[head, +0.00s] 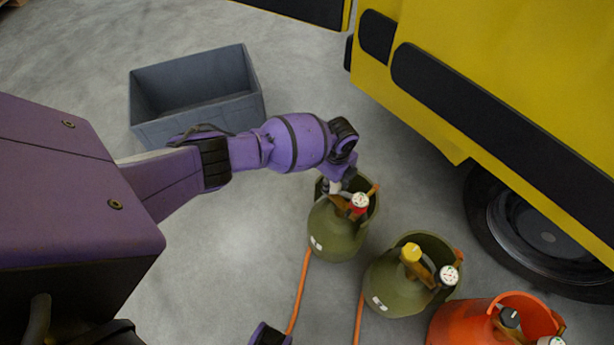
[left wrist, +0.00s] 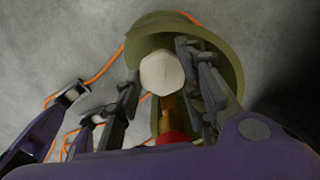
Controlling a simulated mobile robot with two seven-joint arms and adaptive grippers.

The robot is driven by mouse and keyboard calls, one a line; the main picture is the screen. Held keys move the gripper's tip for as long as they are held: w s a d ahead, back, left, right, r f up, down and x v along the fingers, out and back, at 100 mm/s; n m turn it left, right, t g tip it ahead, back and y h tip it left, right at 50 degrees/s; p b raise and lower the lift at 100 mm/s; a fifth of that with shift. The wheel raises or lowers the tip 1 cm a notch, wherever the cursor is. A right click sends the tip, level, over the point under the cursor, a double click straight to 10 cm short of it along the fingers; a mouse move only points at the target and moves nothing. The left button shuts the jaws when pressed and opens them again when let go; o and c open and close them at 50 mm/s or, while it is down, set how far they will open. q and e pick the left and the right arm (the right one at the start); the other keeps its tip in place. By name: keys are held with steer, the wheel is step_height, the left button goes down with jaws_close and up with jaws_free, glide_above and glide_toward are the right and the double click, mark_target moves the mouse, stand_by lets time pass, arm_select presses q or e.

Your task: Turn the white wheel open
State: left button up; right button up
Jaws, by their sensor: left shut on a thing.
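The white wheel (left wrist: 162,73) is a faceted knob on top of a brass valve on an olive green cylinder (head: 337,232). In the head view only a bit of the wheel (head: 335,187) shows under my gripper. My left gripper (head: 341,180) comes down on it from above. In the left wrist view its two dark fingers (left wrist: 162,85) stand on either side of the wheel, shut on it. A purple and black piece of my right arm (head: 270,335) shows at the bottom edge of the head view; its jaws cannot be made out.
A second green cylinder (head: 393,285) with a yellow wheel (head: 411,253) and a red-orange cylinder (head: 455,325) with a black wheel stand to the lower right. Orange hoses (head: 300,292) run along the floor. A grey crate (head: 195,122) stands behind; a yellow vehicle (head: 500,70) fills the upper right.

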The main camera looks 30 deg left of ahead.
mark_target(332, 185)
arm_select(q)
steer(key=shift+s+a, duration=0.1)
steer(key=shift+a, duration=0.05)
steer(key=o, duration=1.1)
steer(key=shift+r, duration=0.1)
step_height(332, 185, up, 12)
